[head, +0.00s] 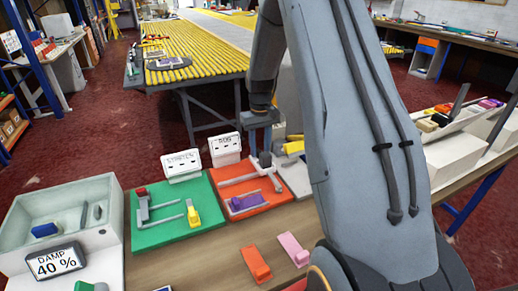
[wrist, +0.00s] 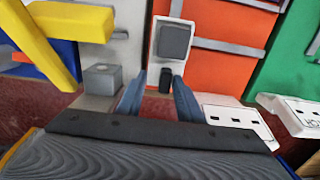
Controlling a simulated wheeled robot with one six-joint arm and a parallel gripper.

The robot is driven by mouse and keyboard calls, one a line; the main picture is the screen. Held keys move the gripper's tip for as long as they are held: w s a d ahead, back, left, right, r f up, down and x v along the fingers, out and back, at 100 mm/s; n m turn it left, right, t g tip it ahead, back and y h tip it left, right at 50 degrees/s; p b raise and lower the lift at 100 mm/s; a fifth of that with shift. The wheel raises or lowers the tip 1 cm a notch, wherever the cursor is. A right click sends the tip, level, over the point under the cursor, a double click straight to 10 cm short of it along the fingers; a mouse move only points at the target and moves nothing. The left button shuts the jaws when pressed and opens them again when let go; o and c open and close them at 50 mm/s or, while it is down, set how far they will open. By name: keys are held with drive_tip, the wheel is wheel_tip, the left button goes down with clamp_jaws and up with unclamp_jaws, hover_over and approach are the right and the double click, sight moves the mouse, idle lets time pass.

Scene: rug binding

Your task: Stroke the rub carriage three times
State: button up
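The rub carriage is a small light block with a grey top and a short black post, and it shows in the wrist view (wrist: 172,40) at the end of the orange board (wrist: 214,65). In the head view the carriage (head: 265,160) sits at the far side of that board, beside the white RUB sign (head: 225,149). My gripper (head: 263,145) points down over the carriage. In the wrist view its two blue fingers (wrist: 159,84) are apart, with the black post between them and visible gaps beside it. I cannot tell whether either finger touches the post.
A green board (head: 172,213) with a STRETCH sign (head: 182,164) lies to the left. A purple piece (head: 244,202) lies on the orange board. A yellow part (head: 293,147) stands close on the right. Orange (head: 255,263) and pink (head: 293,248) blocks lie in front on the bench.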

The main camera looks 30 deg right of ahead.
drive_tip(key=shift+a, duration=0.15)
drive_tip(key=shift+r, duration=0.25)
wheel_tip(320, 180, up, 7)
drive_tip(key=shift+f+b, duration=0.15)
drive_tip(key=shift+b, duration=1.05)
drive_tip(key=shift+r, duration=0.3)
drive_tip(key=shift+s, duration=0.1)
